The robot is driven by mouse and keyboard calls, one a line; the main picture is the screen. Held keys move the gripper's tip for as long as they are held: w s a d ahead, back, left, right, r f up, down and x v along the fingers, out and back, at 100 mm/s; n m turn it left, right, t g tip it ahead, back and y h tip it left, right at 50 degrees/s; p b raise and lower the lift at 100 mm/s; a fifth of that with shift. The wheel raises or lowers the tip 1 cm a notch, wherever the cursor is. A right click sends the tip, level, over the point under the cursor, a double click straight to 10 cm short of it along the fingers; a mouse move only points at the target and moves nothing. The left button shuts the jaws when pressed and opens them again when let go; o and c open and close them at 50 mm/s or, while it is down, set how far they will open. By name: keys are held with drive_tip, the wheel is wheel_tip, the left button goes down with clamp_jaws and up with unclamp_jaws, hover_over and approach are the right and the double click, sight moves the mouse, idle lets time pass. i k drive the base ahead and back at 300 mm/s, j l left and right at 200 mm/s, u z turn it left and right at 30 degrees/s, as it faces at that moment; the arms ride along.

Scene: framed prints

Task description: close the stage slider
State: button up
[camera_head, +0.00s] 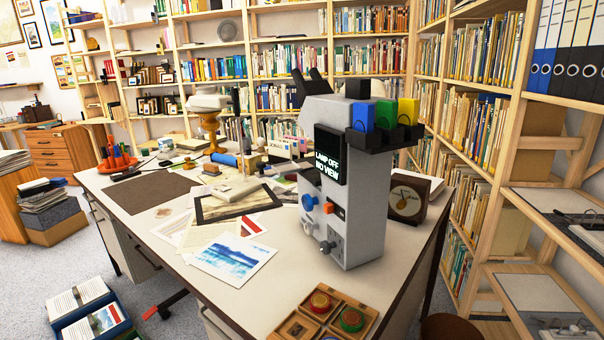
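A tall grey microscope-like device (365,222) stands near the right end of the desk. Its black screen (330,158) reads "LAMP OFF NO VIEW". Below the screen are a blue knob (308,202), an orange control (335,209) and small grey knobs (327,246). A black rack on its upper right holds a blue piece (363,116), a green piece (386,113) and a yellow piece (408,111). Parts project from its left side; I cannot tell which part is the stage slider or how far it stands out. My gripper is not in view.
The device stands on a pale desk (185,258). A wooden tray (284,330) with red and green round items is in front of it, a dark-framed clock-like box (409,197) behind right. Papers and a blue print (232,258) lie left. Shelves close off the back and right.

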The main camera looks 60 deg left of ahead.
sight(286, 168)
drive_tip(key=u, duration=1.6)
